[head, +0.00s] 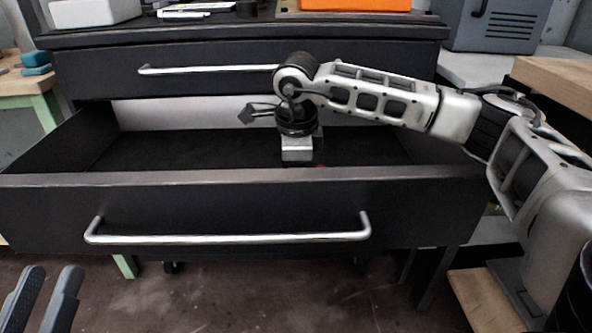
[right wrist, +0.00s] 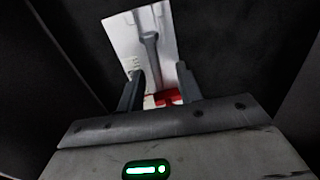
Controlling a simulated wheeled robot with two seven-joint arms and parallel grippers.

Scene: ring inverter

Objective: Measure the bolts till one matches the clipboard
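My right gripper (right wrist: 160,68) is inside the open drawer (head: 250,178), its fingers spread apart. In the right wrist view a flat white card-like item (right wrist: 125,40) lies on the dark drawer floor, bearing a long grey shape (right wrist: 150,45) and a red part (right wrist: 160,98) at its near end. The red part shows between the fingers; I cannot tell whether they touch it. In the head view the right fingers are hidden behind the drawer front. My left gripper (head: 56,269) is at the lower left, open and empty. No bolt is clearly recognisable.
The drawer's front panel with its bar handle (head: 230,238) stands before the dark cabinet. On the cabinet top are white sheets (head: 190,10) and an orange case (head: 355,4). A grey metal box (head: 495,25) stands at right. Workbenches flank the cabinet; the drawer's left part looks empty.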

